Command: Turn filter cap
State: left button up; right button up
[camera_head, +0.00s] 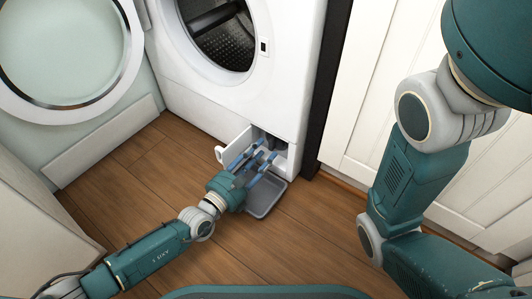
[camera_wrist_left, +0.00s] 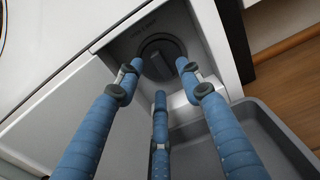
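The filter cap (camera_wrist_left: 160,55) is a dark round cap with a raised grip bar, set in a recess low on the washing machine. It shows in the left wrist view beyond my fingertips; in the head view my gripper mostly hides it. My left gripper (camera_head: 262,152) reaches the recess from the front. Its blue fingers (camera_wrist_left: 158,80) are spread apart around the line to the cap, with nothing between them. They look short of the cap, though exact contact is hard to tell. My right arm shows at the right of the head view, but its gripper is out of view.
The small white flap (camera_head: 233,148) stands open left of the recess. A grey tray (camera_head: 264,197) lies on the wooden floor under it and also shows in the left wrist view (camera_wrist_left: 270,140). The washing machine's round door (camera_head: 70,55) is open at left. White cabinets stand right.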

pick_arm(q)
jog(key=shift+b+x, duration=0.3)
jog(key=shift+x, duration=0.9)
grip_shut()
